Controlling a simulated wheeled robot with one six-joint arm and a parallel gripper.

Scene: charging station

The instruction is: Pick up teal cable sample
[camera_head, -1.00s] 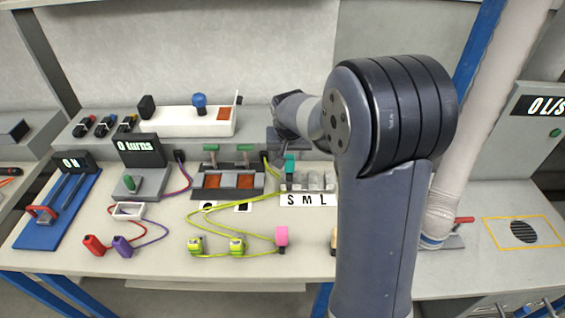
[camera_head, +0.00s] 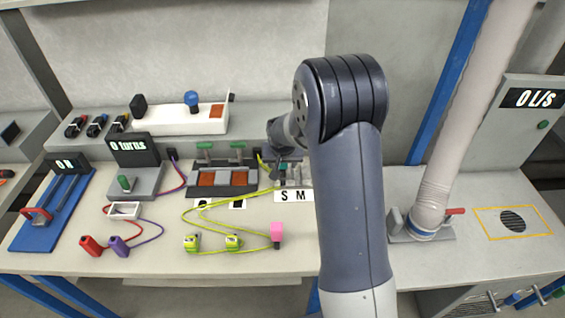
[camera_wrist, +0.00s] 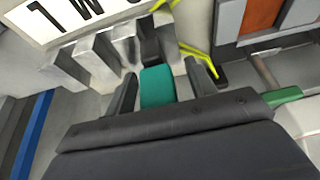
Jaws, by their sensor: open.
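The teal cable sample (camera_wrist: 157,88) shows in the wrist view as a teal block between the two dark fingers of my gripper (camera_wrist: 163,84). The gripper is open, with a finger on either side of the block; contact with it cannot be told. In the head view my gripper (camera_head: 284,157) is low over the holder behind the S M L label (camera_head: 293,196). Only a small bit of teal shows there, and my arm hides the L and the right part of the holder.
Grey holder blocks (camera_wrist: 93,58) stand close beside the fingers in the wrist view. A panel with orange squares and green handles (camera_head: 223,178) stands left of the gripper.

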